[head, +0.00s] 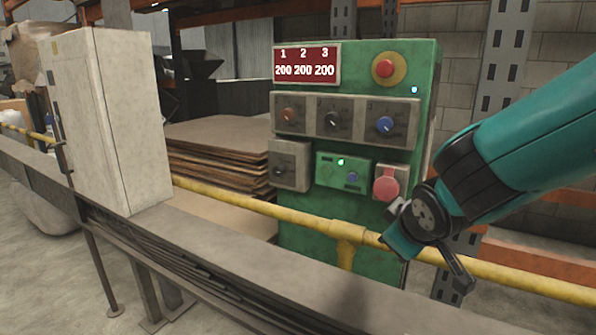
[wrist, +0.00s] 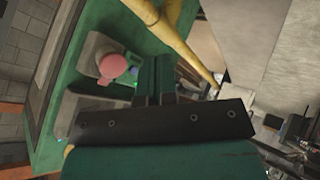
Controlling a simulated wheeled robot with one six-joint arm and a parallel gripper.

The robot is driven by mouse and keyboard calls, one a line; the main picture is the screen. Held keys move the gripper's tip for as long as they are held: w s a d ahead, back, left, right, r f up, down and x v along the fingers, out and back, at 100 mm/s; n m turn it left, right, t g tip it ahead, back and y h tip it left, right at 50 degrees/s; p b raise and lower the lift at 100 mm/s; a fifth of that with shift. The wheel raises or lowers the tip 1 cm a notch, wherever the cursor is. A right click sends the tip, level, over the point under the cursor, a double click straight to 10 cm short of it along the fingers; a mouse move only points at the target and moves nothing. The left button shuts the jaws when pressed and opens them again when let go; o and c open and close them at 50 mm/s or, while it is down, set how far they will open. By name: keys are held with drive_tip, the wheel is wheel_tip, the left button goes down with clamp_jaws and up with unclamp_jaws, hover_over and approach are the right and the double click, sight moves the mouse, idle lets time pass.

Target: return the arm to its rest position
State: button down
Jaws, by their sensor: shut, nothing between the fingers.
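My arm (head: 530,135) is teal with dark joints and reaches in from the right in the head view. Its end is in front of the lower right part of a green control panel (head: 349,222). My gripper (wrist: 154,72) shows in the wrist view with its two teal fingers together and nothing between them. The panel also fills the left of the wrist view, tilted, with a round pink-red knob (wrist: 112,66) left of the fingertips. In the head view this red knob (head: 386,188) is just above and left of my wrist. I cannot tell the exact gap to the panel.
A yellow rail (head: 235,203) runs across in front of the panel, behind my wrist. A grey beam (head: 215,260) lies before it. A pale cabinet (head: 110,120) stands at left, and stacked brown sheets (head: 220,150) lie behind. The space above my arm looks open.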

drive_tip(key=s+a+r+g+y, duration=0.1)
drive_tip(key=s+g, duration=0.2)
drive_tip(key=s, duration=0.5)
drive_tip(key=s+a+r+m+g+y, duration=0.1)
drive_tip(key=s+g+y, duration=0.1)
drive_tip(key=s, duration=0.5)
drive_tip(key=s+a+r+g+y, duration=0.1)
drive_tip(key=s+g, duration=0.2)
drive_tip(key=s, duration=0.5)
wheel_tip(320, 180, up, 18)
drive_tip(key=s+p, duration=0.1)
drive_tip(key=p, duration=1.7)
drive_tip(key=shift+d+r+g+p, duration=0.15)
drive_tip(key=shift+r+g+p, duration=0.1)
drive_tip(key=shift+g+p, duration=0.15)
